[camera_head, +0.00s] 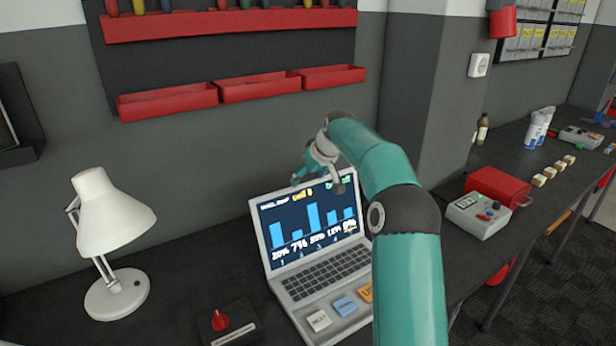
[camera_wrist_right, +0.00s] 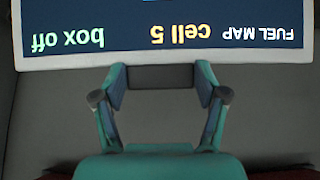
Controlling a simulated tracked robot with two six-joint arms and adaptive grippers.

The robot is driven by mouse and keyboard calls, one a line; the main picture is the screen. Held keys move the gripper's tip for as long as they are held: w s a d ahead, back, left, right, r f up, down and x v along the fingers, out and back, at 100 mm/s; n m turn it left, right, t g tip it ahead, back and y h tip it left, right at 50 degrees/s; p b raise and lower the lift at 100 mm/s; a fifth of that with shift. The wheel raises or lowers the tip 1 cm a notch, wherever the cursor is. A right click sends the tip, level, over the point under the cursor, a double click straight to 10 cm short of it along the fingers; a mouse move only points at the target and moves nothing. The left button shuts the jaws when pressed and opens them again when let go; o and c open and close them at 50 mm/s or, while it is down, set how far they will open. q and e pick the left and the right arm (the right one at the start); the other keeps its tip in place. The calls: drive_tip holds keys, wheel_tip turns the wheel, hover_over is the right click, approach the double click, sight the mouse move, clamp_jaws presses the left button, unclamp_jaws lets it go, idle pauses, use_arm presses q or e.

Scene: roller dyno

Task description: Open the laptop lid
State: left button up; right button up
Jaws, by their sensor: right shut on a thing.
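The laptop stands open on the dark bench, its lid (camera_head: 308,217) raised and leaning back. The lit screen shows a blue bar chart and text. The keyboard base (camera_head: 325,277) lies flat in front, partly hidden by my right arm. My right gripper (camera_head: 318,182) is at the lid's top edge. In the right wrist view the gripper (camera_wrist_right: 160,80) is shut on a dark tab (camera_wrist_right: 160,77) at the edge of the lid (camera_wrist_right: 200,62), whose screen appears upside down. My left gripper is not in view.
A white desk lamp (camera_head: 103,220) stands left of the laptop. A red-knobbed control box (camera_head: 225,325) sits at the front left. Red bins (camera_head: 260,88) hang on the wall behind. A grey device (camera_head: 478,215) and red toolbox (camera_head: 500,186) stand to the right.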

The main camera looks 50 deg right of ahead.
drive_tip(key=shift+a+f, duration=0.2)
drive_tip(key=shift+f, duration=0.3)
drive_tip(key=o, duration=1.3)
drive_tip(key=shift+s, duration=0.1)
drive_tip(key=o, duration=0.4)
drive_tip(key=shift+d+r, duration=0.1)
drive_tip(key=shift+r, duration=0.1)
drive_tip(key=shift+r, duration=0.2)
drive_tip(key=shift+r, duration=0.2)
drive_tip(key=v, duration=1.1)
drive_tip(key=shift+s, duration=0.15)
